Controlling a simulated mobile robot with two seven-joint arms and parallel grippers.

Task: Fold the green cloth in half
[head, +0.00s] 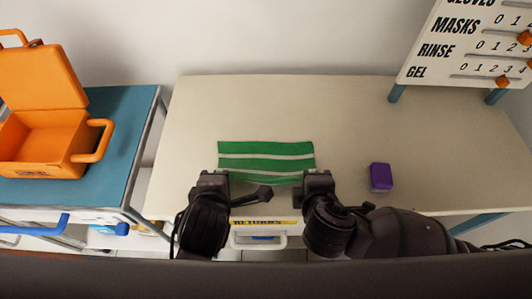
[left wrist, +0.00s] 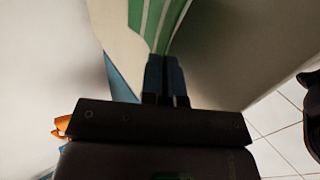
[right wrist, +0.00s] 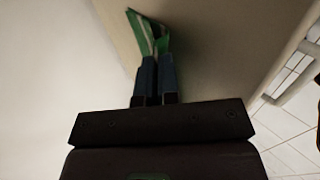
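The green cloth (head: 265,163) with white stripes lies on the cream table near its front edge, mostly flat. Its near edge sags between my grippers. My left gripper (head: 214,176) is at the cloth's near left corner. In the left wrist view its fingers (left wrist: 165,58) are together with the striped cloth (left wrist: 150,20) at their tips. My right gripper (head: 318,177) is at the near right corner. In the right wrist view its fingers (right wrist: 156,60) are close together with a raised, bent piece of cloth (right wrist: 146,32) between the tips. The gripped corners are partly hidden in the head view.
A purple block (head: 381,177) stands on the table (head: 330,110) to the right of the cloth. An open orange case (head: 40,150) is on a blue-topped cart at left. A counter board (head: 465,45) stands at the back right. The table behind the cloth is clear.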

